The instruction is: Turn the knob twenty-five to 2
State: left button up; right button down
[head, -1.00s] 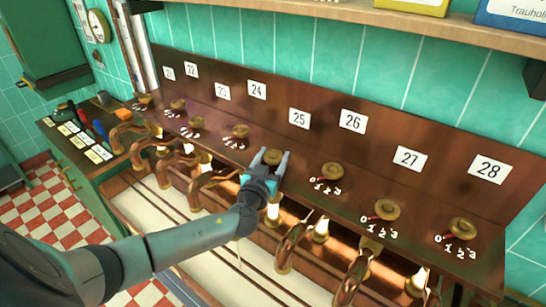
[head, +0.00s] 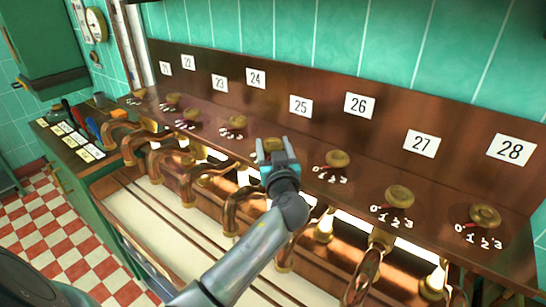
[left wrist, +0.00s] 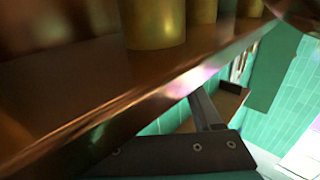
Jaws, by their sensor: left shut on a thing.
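In the left wrist view a dark gripper part (left wrist: 205,110) shows below the panel edge; the grip itself is not clear there. My right gripper is not in view.
Similar knobs stand along the panel, such as knob twenty-six (head: 338,158) and knob twenty-four (head: 234,121), with scales 0 to 3. Copper pipes (head: 200,180) curve out below the panel edge. A red and white checkered floor (head: 50,230) lies at the left.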

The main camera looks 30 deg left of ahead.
aim_at(273, 143)
pick_arm(q)
jog(key=shift+n+g+y+b, duration=0.4)
jog(key=shift+y+b, duration=0.1)
jog(key=shift+b, duration=0.1)
jog(key=shift+r, duration=0.1)
jog(key=o, duration=1.4)
jog(key=shift+c, duration=0.2)
notch_tip(273, 143, up, 20)
jog(key=p, duration=0.2)
jog(key=shift+p, duration=0.4)
